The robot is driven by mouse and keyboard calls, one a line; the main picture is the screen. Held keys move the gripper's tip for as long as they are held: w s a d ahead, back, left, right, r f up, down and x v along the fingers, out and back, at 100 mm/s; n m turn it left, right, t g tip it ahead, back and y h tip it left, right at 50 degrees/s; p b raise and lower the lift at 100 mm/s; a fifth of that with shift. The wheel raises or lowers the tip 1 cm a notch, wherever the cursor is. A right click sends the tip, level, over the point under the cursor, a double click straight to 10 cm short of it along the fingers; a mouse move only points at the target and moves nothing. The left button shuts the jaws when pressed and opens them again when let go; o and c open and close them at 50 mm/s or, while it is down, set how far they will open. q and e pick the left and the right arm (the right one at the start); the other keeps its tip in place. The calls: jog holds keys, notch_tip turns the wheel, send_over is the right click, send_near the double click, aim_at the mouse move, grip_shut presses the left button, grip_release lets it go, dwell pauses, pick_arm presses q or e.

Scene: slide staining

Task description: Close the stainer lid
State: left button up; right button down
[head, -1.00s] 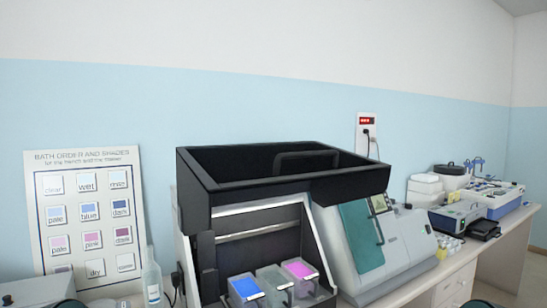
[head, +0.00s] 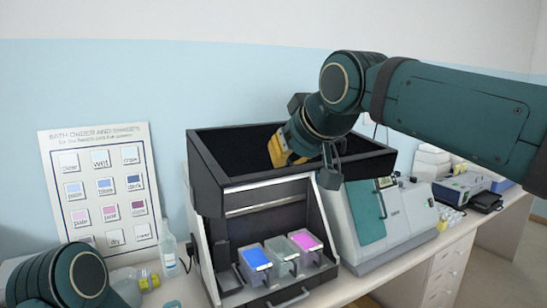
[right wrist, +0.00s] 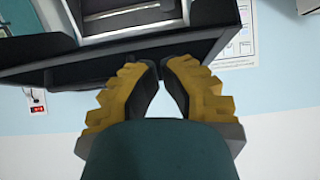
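The stainer (head: 205,262) stands on the bench in the head view with its black box-like lid (head: 345,170) raised above the bath space. My right gripper (head: 280,160) reaches in over the lid, in front of its dark interior; whether it touches is unclear. In the right wrist view the yellow and black fingers (right wrist: 161,62) come together at the tips, with nothing seen between them, against the lid's dark edge (right wrist: 50,62). The lid handle is hidden behind my right arm. My left arm shows at the lower left; its gripper is out of the picture.
Blue, grey and pink baths (head: 254,258) sit in the stainer's open front. A grey machine with a green door (head: 366,212) stands close on the right. A bottle (head: 168,257) and a shade chart (head: 60,180) are on the left. Bench drawers (head: 447,275) lie right.

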jog(key=s+d+r, duration=0.2)
jog(key=s+r, duration=0.1)
jog(key=r, duration=0.4)
send_over(267, 171)
jog(key=s+d, duration=0.2)
jog(key=s, duration=0.1)
notch_tip(267, 171, down, 6)
jog(key=f, duration=0.3)
jog(key=shift+w+a+t+p, duration=0.2)
jog(key=shift+a+t+p, duration=0.1)
jog(key=shift+d+f, duration=0.1)
jog(key=shift+f, duration=0.6)
